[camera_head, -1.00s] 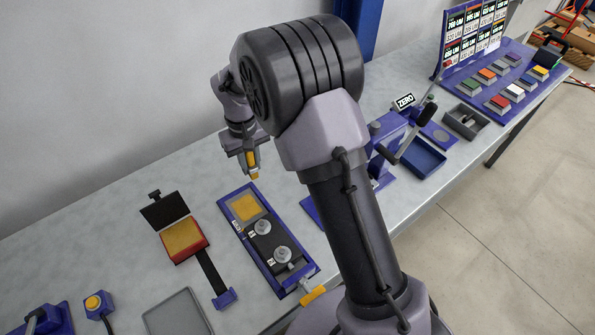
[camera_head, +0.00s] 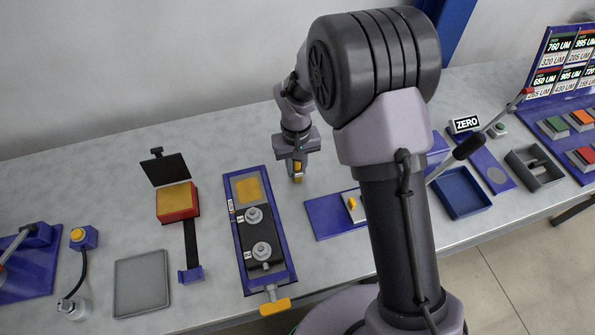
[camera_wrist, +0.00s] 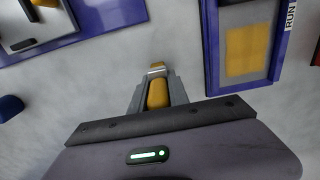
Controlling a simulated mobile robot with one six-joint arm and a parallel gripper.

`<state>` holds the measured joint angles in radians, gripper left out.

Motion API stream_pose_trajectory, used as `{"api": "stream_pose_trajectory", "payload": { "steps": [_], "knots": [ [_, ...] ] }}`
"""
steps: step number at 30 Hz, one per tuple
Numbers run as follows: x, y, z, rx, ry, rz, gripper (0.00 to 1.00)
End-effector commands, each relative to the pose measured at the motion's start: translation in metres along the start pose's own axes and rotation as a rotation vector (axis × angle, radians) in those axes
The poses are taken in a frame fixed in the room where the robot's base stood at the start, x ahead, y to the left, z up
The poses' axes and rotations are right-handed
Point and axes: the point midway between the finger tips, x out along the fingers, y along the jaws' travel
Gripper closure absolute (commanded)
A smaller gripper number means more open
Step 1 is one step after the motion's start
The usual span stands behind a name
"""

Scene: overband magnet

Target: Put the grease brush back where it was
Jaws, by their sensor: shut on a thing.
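The grease brush (camera_head: 298,171) has a yellow handle. In the wrist view, the brush (camera_wrist: 157,95) shows a metal band and a yellow tip past the jaws. My gripper (camera_wrist: 157,90) is shut on its handle. In the head view, my gripper (camera_head: 297,160) points down over the bench, to the right of the upper end of a blue-framed fixture (camera_head: 287,265). The brush tip is at or just above the bench top; I cannot tell whether it touches. No marked resting place for the brush is clear in either view.
The fixture holds a yellow pad (camera_head: 249,189) and grey knobs. A red box with a yellow pad (camera_head: 177,202) and an empty grey tray (camera_head: 142,284) lie to the left. A blue plate (camera_head: 326,216) and blue tray (camera_head: 462,193) are at right. Bare bench surrounds my gripper.

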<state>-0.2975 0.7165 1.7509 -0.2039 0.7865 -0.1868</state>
Motion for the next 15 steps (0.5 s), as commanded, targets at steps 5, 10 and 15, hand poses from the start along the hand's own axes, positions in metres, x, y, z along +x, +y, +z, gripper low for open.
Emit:
{"api": "stream_pose_trajectory", "payload": {
  "steps": [5,10,15],
  "knots": [
    [0.005,0.0001,-0.0005,0.0,0.002,0.0,1.0],
    [0.0082,0.0001,-0.0004,-0.001,0.001,0.0,1.0],
    [0.0078,0.0002,-0.0004,-0.001,0.001,0.0,0.57]
  ]
}}
